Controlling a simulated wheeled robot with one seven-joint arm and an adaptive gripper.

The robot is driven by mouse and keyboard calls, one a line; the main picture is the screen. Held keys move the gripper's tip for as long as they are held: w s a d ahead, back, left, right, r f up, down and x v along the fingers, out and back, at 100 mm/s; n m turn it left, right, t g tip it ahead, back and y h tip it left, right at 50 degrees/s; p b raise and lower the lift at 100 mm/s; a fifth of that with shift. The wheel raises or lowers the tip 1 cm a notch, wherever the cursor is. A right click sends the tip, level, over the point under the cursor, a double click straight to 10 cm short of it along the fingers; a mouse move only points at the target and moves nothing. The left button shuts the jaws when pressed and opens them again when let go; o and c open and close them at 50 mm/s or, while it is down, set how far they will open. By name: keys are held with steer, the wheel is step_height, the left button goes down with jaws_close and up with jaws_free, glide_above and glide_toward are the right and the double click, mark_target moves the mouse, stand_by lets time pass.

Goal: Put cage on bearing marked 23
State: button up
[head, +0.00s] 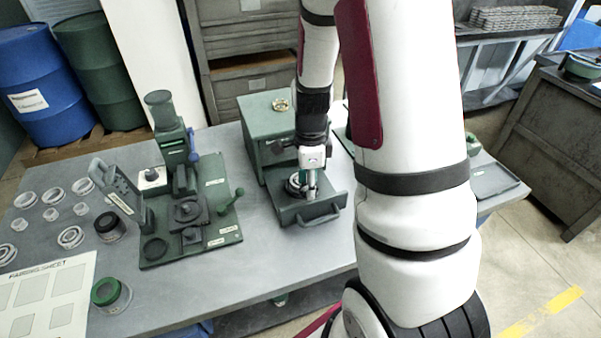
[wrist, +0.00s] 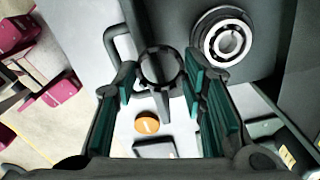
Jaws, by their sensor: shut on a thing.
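My gripper (wrist: 160,80) is shut on a dark ring-shaped cage (wrist: 158,67), held between its green-padded fingertips in the wrist view. A bearing (wrist: 222,37) with a pale outer ring and balls lies on a dark surface up and right of the cage in the wrist view, apart from it. No number can be read on the bearing. In the head view my gripper (head: 311,182) is over the pulled-out drawer (head: 300,213) of a green cabinet (head: 266,135). The bearing and cage are mostly hidden there by the gripper.
A green press fixture (head: 190,200) stands left of the drawer. Several pale rings (head: 70,237), a green-topped jar (head: 106,291) and a parts sheet (head: 50,300) lie at the left. An orange disc (wrist: 147,121) shows below the cage in the wrist view. The grey table front is clear.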

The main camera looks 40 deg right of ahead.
steer(key=w+d, duration=0.1)
steer(key=w, duration=0.1)
steer(key=w+d, duration=0.1)
steer(key=w, duration=0.2)
steer(key=w+d, duration=0.1)
steer(key=w, duration=0.1)
steer(key=shift+w+d+f, duration=0.1)
steer(key=shift+w+f, duration=0.1)
steer(key=shift+f, duration=0.15)
steer(key=shift+w+d+f, duration=0.15)
steer(key=shift+w, duration=0.1)
steer(key=shift+f+p, duration=0.7)
steer(key=shift+f, duration=0.95)
steer(key=shift+f, duration=0.1)
steer(key=o, duration=0.4)
